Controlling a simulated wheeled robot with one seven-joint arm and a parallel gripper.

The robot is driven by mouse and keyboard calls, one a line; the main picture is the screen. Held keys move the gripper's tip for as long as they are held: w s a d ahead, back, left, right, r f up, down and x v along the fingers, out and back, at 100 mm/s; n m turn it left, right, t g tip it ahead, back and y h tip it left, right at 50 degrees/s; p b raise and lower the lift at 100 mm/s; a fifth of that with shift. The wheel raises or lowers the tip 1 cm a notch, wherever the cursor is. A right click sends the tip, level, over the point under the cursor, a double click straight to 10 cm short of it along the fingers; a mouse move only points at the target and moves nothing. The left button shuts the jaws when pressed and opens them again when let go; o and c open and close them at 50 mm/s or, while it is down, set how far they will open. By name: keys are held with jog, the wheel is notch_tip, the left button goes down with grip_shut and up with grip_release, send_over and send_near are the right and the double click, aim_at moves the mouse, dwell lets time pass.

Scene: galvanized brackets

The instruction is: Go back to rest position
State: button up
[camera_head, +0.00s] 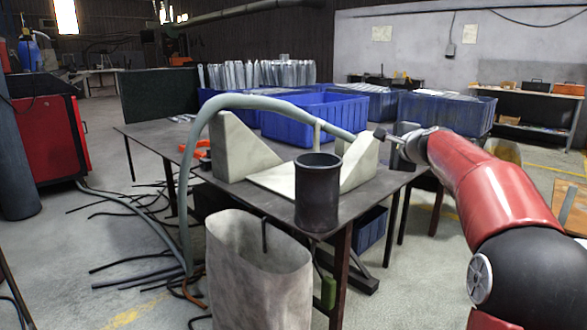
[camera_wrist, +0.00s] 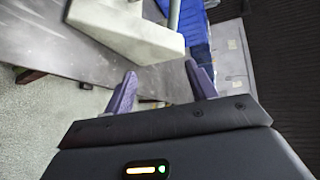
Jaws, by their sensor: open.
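My gripper (camera_wrist: 163,85) shows in the wrist view with its two purple-grey fingers spread apart and nothing between them. In the head view my red and black arm comes in from the right, and its end (camera_head: 392,138) is beside the right side of the table, near the pale angled fixture (camera_head: 228,150). The fingers are too small to make out there. In the wrist view a pale block of the fixture (camera_wrist: 125,28) lies just beyond the fingers, apart from them as far as I can tell. No bracket is in my gripper.
A dark metal table (camera_head: 255,200) carries a black cylinder (camera_head: 318,195), a blue bin (camera_head: 300,118) and a grey hose (camera_head: 200,125). More blue bins (camera_head: 447,110) stand behind. A grey waste bin (camera_head: 258,275) stands in front. Cables lie on the floor at left.

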jog(key=s+a+f+n+g, duration=0.25)
jog(key=s+a+n, duration=0.45)
jog(key=s, duration=0.5)
jog(key=s+f+n+g, duration=0.2)
jog(key=s+f, duration=0.4)
jog(key=s, duration=0.5)
jog(key=s+a+f+n+g+h, duration=0.1)
jog(key=s+f+n, duration=0.4)
jog(key=s, duration=0.6)
jog(key=s+a+f+n+g+h, duration=0.1)
jog(key=s+f+n+g, duration=0.2)
jog(key=s+f, duration=0.4)
jog(key=s+n, duration=0.1)
jog(key=s, duration=0.4)
